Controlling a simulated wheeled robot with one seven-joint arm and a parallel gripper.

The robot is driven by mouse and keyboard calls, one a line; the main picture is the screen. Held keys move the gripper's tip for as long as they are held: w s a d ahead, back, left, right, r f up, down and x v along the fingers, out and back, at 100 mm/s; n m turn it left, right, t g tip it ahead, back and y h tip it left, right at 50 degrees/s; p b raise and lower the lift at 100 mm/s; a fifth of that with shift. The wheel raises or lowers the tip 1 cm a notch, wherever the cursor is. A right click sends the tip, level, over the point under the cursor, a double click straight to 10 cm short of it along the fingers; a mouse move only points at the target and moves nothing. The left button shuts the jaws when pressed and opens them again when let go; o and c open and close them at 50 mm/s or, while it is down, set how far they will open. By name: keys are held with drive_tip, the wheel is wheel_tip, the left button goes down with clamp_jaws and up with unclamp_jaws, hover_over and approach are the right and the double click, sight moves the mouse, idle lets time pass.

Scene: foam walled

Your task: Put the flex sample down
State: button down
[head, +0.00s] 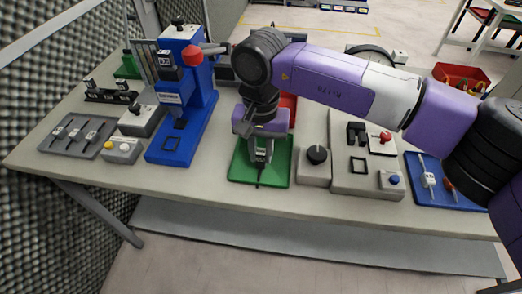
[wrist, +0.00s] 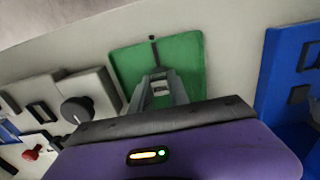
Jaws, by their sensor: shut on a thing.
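My gripper (head: 260,158) points down over the green tray (head: 239,174). In the wrist view its two grey fingers (wrist: 159,92) are shut on the flex sample (wrist: 160,88). A pale part of the sample shows between the fingers, and a thin dark stem with a small black end reaches out over the green tray (wrist: 187,60). In the head view the fingers hide most of the sample, and only its dark tip (head: 258,182) shows below them. I cannot tell whether the sample touches the tray.
A blue press (head: 186,95) stands left of the green tray. A box with a black knob (head: 315,165) stands close on its right. Further right are a grey fixture (head: 352,181) and a blue tray (head: 445,190) with parts. A grey tray (head: 77,137) with several parts lies far left.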

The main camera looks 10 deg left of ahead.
drive_tip(key=shift+f, duration=0.1)
drive_tip(key=c, duration=1.7)
unclamp_jaws()
drive_tip(key=shift+f, duration=0.1)
drive_tip(key=o, duration=0.4)
drive_tip(key=shift+o, duration=0.2)
